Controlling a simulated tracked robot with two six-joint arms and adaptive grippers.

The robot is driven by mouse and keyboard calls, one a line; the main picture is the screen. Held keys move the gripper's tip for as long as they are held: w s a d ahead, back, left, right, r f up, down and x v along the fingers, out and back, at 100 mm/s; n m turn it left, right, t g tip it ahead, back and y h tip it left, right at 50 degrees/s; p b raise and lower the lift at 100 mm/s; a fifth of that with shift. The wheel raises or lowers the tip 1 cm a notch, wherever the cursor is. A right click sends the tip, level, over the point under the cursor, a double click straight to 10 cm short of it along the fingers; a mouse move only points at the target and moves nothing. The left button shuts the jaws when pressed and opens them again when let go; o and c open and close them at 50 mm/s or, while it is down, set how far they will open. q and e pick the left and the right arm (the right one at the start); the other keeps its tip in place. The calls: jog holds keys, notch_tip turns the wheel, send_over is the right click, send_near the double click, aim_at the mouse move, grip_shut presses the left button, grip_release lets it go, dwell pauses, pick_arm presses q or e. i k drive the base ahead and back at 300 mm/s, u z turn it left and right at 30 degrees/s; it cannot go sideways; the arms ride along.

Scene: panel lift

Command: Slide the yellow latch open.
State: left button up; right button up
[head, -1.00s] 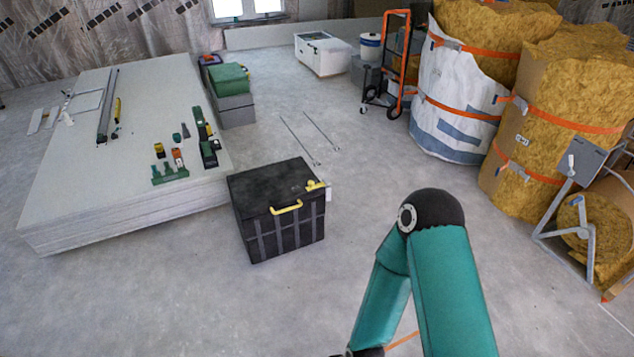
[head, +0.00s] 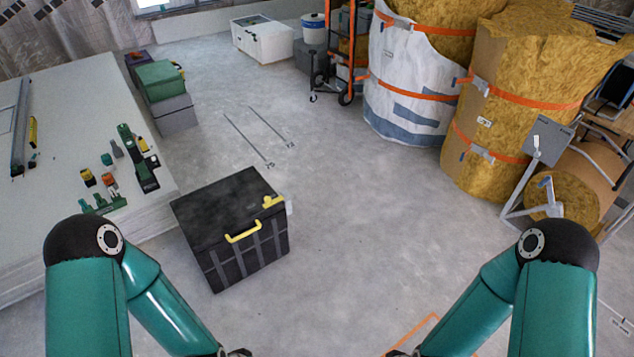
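A black box (head: 230,200) with grey ribs stands on the floor, left of centre in the head view, lid down. A yellow handle (head: 243,232) is on the front face to the latch's left. The latch is too small to tell its exact position. My teal arms come up from the bottom left and bottom right, and their forearms run down out of the picture.
A stack of white panels (head: 60,110) with tools on top stands at left, close to the box. Wrapped yellow insulation bales (head: 415,85) and a grey metal stand (head: 540,145) are at right. The floor right of the box is clear. An orange line (head: 425,325) marks the floor.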

aim_at(267, 199)
jog(key=z, duration=0.15)
jog(key=i, duration=0.95)
jog(key=u, duration=0.45)
jog(key=i, duration=0.75)
jog(key=u, duration=0.7)
jog(key=k, duration=0.8)
jog(key=u, duration=0.25)
jog(key=i, duration=0.8)
jog(key=z, duration=0.1)
